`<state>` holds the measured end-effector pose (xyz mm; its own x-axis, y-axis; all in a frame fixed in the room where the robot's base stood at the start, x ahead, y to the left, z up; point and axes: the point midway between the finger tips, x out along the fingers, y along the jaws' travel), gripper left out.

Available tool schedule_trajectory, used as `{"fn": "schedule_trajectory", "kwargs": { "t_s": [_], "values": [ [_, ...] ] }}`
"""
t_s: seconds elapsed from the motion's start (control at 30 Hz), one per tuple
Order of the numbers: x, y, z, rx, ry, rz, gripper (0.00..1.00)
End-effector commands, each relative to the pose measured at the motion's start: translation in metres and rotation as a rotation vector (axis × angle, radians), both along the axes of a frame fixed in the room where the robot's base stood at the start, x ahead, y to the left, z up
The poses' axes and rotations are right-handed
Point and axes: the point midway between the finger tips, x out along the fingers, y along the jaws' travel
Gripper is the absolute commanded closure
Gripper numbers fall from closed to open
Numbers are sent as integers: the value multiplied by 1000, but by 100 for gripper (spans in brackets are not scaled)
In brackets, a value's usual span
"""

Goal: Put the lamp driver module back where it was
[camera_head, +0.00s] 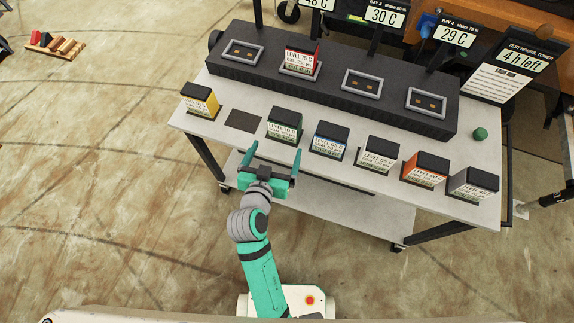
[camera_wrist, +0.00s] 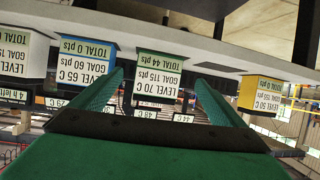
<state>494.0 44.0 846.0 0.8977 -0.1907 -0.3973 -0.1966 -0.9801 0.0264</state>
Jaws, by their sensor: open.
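The lamp driver modules are box-shaped with black tops and printed labels. A red one (camera_head: 301,61) sits in the second bay from the left of the dark rack (camera_head: 275,72). On the table front stand the yellow (camera_head: 200,100), green (camera_head: 284,124), blue (camera_head: 328,138), grey-white (camera_head: 378,154), orange (camera_head: 425,169) and grey (camera_head: 472,184) modules. An empty dark pad (camera_head: 243,121) lies between yellow and green. My gripper (camera_head: 272,161) is open and empty, in front of the table edge near the green module, which shows between its fingers in the wrist view (camera_wrist: 159,78).
The rack's other bays, such as the third (camera_head: 362,83) and fourth (camera_head: 426,102), hold no module. Temperature signs (camera_head: 385,16) rise behind it. A green ball-like object (camera_head: 480,134) lies at the table's right. A test-hours board (camera_head: 508,76) stands behind.

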Motion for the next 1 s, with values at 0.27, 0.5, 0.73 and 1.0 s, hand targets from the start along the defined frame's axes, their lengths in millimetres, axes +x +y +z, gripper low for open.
{"fn": "schedule_trajectory", "kwargs": {
  "t_s": [0.27, 0.5, 0.73, 1.0],
  "values": [
    [-82, -5, -39, -5, 10, 171, 6],
    [-155, -12, -37, 15, -36, 243, 6],
    [-220, -27, -10, 21, -108, 240, 6],
    [-260, -42, 19, 9, -168, 201, 6]
  ]
}}
